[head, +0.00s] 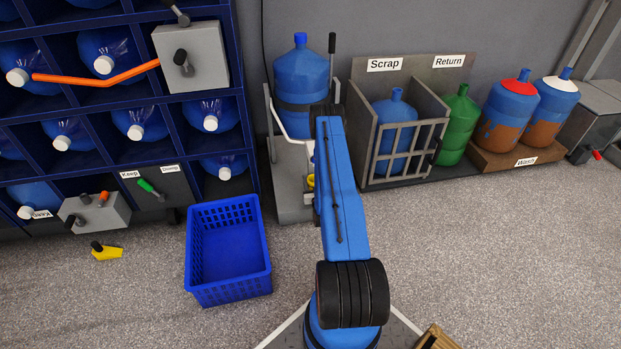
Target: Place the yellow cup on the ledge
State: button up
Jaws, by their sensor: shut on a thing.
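A small yellow piece, which looks like the yellow cup (311,181), shows at the left edge of my blue arm, in front of the trolley. Most of it is hidden behind the arm. My gripper (309,193) is at the same spot, mostly hidden by my arm, and is shut on it. The fingers cannot be made out clearly. I cannot tell which surface is the ledge; a low brown platform (490,163) labelled Wash stands at the right along the wall.
A blue crate (230,292) stands empty on the floor left of my arm. A yellow piece with a black knob (106,251) lies further left. A blue rack (252,150) of bottles fills the left. The Scrap cage (395,180) stands at the back. Floor at right is clear.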

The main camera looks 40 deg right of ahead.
jog(key=shift+f, duration=0.1)
jog(key=o, duration=1.1)
jog(key=shift+o, duration=0.2)
jog(key=v, duration=1.2)
